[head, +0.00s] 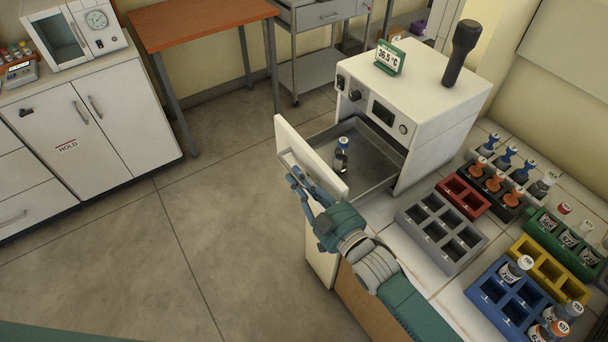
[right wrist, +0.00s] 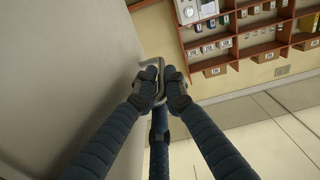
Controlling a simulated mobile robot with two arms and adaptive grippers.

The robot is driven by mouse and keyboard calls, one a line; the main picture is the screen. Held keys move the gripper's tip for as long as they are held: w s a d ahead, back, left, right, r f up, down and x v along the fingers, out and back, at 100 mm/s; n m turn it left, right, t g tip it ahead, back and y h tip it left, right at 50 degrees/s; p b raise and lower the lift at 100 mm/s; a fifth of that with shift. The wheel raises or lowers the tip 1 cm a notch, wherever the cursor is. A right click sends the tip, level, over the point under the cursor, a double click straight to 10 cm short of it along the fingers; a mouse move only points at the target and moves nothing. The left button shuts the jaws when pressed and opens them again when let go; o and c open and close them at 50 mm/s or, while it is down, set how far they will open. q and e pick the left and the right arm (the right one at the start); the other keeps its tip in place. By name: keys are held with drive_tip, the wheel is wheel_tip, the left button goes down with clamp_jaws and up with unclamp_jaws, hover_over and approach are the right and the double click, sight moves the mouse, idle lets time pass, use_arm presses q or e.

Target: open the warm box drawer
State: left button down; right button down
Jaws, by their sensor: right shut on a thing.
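The white warm box (head: 436,96) stands on the counter at the right in the head view. Its drawer (head: 378,168) is pulled well out, showing a grey metal inside with a small dark bottle (head: 341,156) with a white cap upright in it. My right gripper (head: 299,178) is at the outer face of the white drawer front (head: 296,148). In the right wrist view the fingers of my right gripper (right wrist: 161,86) are closed around the metal drawer handle (right wrist: 152,66). The fingers hide part of the handle. My left gripper is not in view.
A 36.5 °C sign (head: 390,57) and a dark cylindrical object (head: 461,52) stand on the box. A grey rack (head: 440,232) and several coloured racks with bottles fill the counter beside it. Open floor (head: 190,240) lies left of the drawer.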

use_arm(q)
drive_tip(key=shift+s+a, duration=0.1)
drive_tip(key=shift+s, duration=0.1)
use_arm(e)
drive_tip(key=shift+a+r, duration=0.15)
drive_tip(key=shift+r, duration=0.15)
drive_tip(key=c, duration=1.8)
unclamp_jaws()
drive_tip(key=shift+c, duration=0.2)
drive_tip(key=shift+s+f, duration=0.2)
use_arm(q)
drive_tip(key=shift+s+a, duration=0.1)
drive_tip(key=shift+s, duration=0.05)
use_arm(e)
drive_tip(key=v, duration=1.2)
